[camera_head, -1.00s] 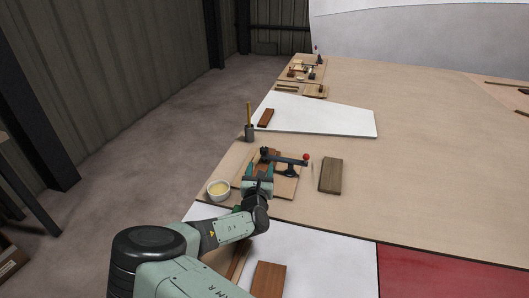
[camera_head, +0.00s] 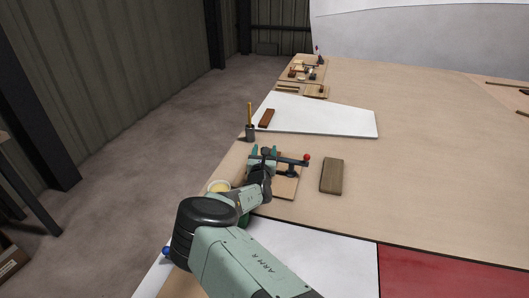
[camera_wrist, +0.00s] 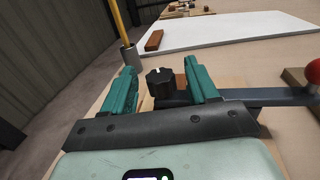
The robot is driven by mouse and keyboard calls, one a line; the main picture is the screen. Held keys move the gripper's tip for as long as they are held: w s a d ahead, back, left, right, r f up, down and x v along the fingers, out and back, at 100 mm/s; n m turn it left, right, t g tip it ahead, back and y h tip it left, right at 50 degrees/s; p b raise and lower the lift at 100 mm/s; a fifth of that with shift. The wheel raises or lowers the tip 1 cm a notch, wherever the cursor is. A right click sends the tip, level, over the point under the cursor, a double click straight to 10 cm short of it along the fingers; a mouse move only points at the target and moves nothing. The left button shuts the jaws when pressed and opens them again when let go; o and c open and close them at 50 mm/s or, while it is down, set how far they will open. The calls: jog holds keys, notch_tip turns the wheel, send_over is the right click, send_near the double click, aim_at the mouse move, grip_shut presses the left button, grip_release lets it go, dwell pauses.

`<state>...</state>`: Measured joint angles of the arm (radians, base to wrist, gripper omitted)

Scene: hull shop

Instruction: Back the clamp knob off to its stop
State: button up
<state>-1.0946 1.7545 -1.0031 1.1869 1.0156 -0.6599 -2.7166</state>
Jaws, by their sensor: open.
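The clamp knob (camera_wrist: 160,82) is black and lobed. In the wrist view it stands between the two teal fingers of my gripper (camera_wrist: 162,80), with a gap on each side. The gripper is open and appears not to touch the knob. In the head view my gripper (camera_head: 264,158) is over the clamp, and the dark knob (camera_head: 266,151) shows at its fingers. The clamp's dark bar (camera_head: 290,161) runs right to a red ball (camera_head: 306,157). It stands on a wooden board (camera_head: 286,188), partly hidden by my arm.
A wooden block (camera_head: 332,176) lies right of the clamp. A pale bowl (camera_head: 218,186) sits left, partly behind my arm. A grey cup (camera_head: 250,133) with a yellow stick stands behind left, near the table edge. A white panel (camera_head: 330,118) lies further back.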

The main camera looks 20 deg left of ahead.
jog(key=c, duration=1)
jog(key=shift+c, duration=0.2)
jog(key=shift+d+n+y, duration=0.1)
jog(key=shift+n+y, duration=0.3)
jog(key=n+g+y, duration=0.1)
jog(key=y, duration=0.2)
jog(key=shift+d+n, duration=0.15)
jog(key=shift+n, duration=0.25)
jog(key=n+g+y, duration=0.2)
jog(key=y, duration=0.1)
jog(key=n+g+y, duration=0.1)
jog(key=shift+w+d+n+y, duration=0.2)
jog(key=shift+d+n+y, duration=0.1)
jog(key=shift+y, duration=0.1)
jog(key=n+g+y, duration=0.2)
jog(key=g, duration=0.1)
jog(key=n+g+y, duration=0.2)
jog(key=g, duration=0.1)
jog(key=shift+w+n, duration=0.2)
jog(key=shift+n, duration=0.1)
jog(key=shift+r+y, duration=0.1)
jog(key=shift+y, duration=0.2)
